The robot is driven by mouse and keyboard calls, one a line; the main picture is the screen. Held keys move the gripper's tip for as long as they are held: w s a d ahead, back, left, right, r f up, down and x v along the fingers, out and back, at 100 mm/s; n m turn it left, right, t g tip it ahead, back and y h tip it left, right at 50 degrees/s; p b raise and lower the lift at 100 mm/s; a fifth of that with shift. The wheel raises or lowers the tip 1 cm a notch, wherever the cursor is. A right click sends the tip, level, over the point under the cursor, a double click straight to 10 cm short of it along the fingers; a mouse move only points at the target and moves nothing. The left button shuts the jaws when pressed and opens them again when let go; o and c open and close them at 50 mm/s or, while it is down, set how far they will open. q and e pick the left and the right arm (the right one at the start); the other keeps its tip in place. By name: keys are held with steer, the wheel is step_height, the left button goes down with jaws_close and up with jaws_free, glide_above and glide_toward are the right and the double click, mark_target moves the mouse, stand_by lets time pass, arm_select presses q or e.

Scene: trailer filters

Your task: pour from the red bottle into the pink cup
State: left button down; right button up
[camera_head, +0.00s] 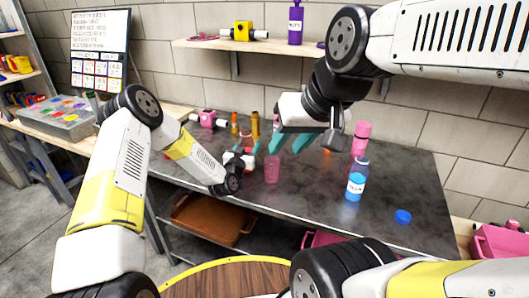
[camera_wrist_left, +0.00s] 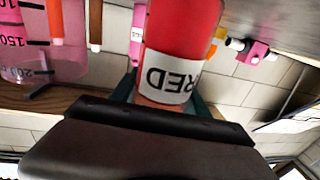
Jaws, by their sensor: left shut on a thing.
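My left gripper (camera_head: 241,158) is shut on the red bottle (camera_head: 241,160), just left of the pink cup. In the left wrist view the red bottle (camera_wrist_left: 182,35) fills the middle between the teal fingers. Its white RED label reads upside down, as does the whole view, so it stands roughly upright. Its mouth is out of that view. The translucent pink cup (camera_head: 272,169) stands on the dark table; its marked side shows in the left wrist view (camera_wrist_left: 45,45). My right gripper (camera_head: 290,142) hangs above and behind the cup, teal fingers apart, with nothing seen between them.
A blue bottle (camera_head: 355,183) and a loose blue cap (camera_head: 403,216) are on the table (camera_head: 310,195) to the right. A pink bottle (camera_head: 361,138) stands behind. Several coloured items, including a pink device (camera_head: 208,118), line the back left.

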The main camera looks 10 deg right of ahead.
arm_select(q)
steer(key=shift+d+r+m, duration=0.1)
steer(key=shift+r+m, duration=0.1)
steer(key=shift+m, duration=0.1)
steer(key=shift+s+r+m, duration=0.1)
steer(key=shift+r+m, duration=0.05)
steer(key=shift+m, duration=0.85)
steer(key=shift+s+d+m+t+h, duration=0.1)
steer(key=shift+d+m+t+h, duration=0.1)
steer(key=shift+m, duration=0.65)
steer(key=shift+s+d+m+t+h, duration=0.1)
steer(key=shift+d+m+t+h, duration=0.1)
steer(key=shift+m, duration=0.65)
steer(key=shift+s+d+r+m, duration=0.15)
steer(key=shift+r+m, duration=0.35)
steer(key=shift+m, duration=0.3)
steer(key=shift+a+f+m+h, duration=0.15)
steer(key=shift+f+m, duration=0.1)
steer(key=shift+m, duration=0.55)
steer(key=shift+a+f+m+h, duration=0.15)
steer(key=shift+f+m, duration=0.1)
steer(key=shift+m, duration=0.55)
steer(key=shift+w+f+m, duration=0.2)
steer(key=shift+m, duration=0.2)
